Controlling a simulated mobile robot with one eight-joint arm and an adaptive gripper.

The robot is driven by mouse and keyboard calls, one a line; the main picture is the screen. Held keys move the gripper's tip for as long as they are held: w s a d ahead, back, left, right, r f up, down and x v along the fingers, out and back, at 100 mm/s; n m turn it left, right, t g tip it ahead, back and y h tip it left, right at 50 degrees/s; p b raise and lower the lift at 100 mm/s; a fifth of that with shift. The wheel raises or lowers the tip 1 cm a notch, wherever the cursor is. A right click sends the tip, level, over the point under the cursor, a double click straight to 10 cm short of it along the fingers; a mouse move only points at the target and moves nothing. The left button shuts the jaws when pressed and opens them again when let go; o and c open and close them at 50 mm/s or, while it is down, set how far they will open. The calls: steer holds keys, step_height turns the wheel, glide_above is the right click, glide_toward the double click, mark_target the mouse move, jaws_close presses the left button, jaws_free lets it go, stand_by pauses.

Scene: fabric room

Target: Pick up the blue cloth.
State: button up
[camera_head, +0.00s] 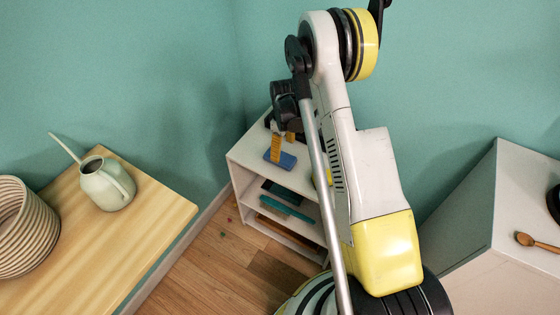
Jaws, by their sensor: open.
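A small, flat blue cloth (287,161) lies on the white top of a low shelf unit, near the middle of the view. My gripper (282,148) hangs from the dark wrist just above it, with its orange fingers pointing down. The nearer fingertip overlaps the cloth in the picture. I cannot tell whether it touches the cloth. The jaws are open, and I see nothing held in them. The fingers and wrist hide part of the shelf top behind the cloth.
The white shelf unit (245,155) holds dark and teal flat items (285,208) on its lower shelves. A wooden table (150,215) at left carries a pale watering can (107,185) and a ribbed basket (25,230). A white cabinet (490,245) with a wooden spoon (535,242) stands right.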

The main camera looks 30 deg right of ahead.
mark_target(282, 156)
steer(key=f+b, duration=0.2)
steer(key=f, duration=0.1)
steer(key=f+b, duration=0.1)
steer(key=f, duration=0.1)
steer(key=shift+a+f, duration=0.2)
steer(key=shift+a, duration=0.1)
steer(key=shift+r, duration=0.1)
steer(key=c, duration=1.1)
